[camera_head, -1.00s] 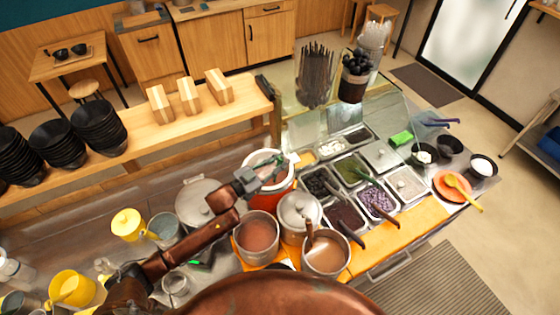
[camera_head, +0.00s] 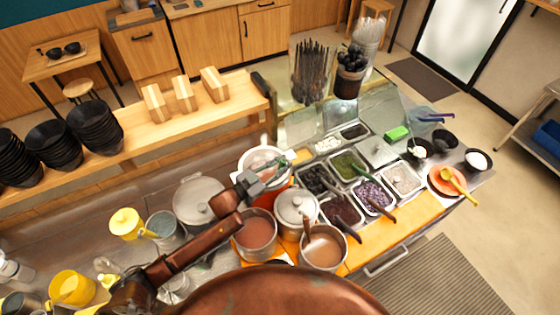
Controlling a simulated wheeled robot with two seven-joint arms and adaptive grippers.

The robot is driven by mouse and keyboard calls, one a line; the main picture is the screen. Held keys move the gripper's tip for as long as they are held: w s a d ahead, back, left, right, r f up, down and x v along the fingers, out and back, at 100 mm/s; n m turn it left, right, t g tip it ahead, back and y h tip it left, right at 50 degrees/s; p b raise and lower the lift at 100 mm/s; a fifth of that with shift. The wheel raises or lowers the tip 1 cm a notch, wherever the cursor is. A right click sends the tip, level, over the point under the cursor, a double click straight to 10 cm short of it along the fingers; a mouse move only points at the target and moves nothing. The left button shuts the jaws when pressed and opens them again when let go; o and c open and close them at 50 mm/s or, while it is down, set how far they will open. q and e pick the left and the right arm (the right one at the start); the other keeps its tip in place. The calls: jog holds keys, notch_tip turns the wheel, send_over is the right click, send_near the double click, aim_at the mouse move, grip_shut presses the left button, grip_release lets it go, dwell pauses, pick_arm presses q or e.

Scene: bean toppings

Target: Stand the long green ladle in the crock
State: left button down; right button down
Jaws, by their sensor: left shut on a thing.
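My left gripper (camera_head: 264,179) reaches in from the lower left and sits over the near side of a round red-orange vessel with a white rim (camera_head: 246,156), which may be the crock. It is shut on a slim greenish piece (camera_head: 287,165), which seems to be part of the long green ladle. Most of that piece is hidden by the gripper, and I cannot tell whether it reaches into the vessel. My right gripper is out of view.
Lidded pots (camera_head: 199,199) and open brown-filled pots (camera_head: 324,249) crowd the near side. Topping pans (camera_head: 342,208) with dark handles lie to the right. A tall holder of dark sticks (camera_head: 310,72) and a holder of black ladles (camera_head: 350,78) stand behind. The wooden shelf (camera_head: 135,140) runs left.

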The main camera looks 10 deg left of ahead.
pick_arm(q)
jog(key=shift+s+d, duration=0.1)
jog(key=c, duration=1.7)
grip_release()
jog(key=r+p, duration=0.3)
jog(key=s+d+r+p, duration=0.1)
jog(key=r+p, duration=0.2)
jog(key=r, duration=0.1)
jog(key=d+r+p, duration=0.1)
jog(key=r+p, duration=0.3)
jog(key=shift+s, duration=0.15)
jog(key=shift+r, duration=0.3)
jog(key=shift+s+d+r, duration=0.1)
jog(key=shift+d+r, duration=0.05)
jog(key=shift+r, duration=0.4)
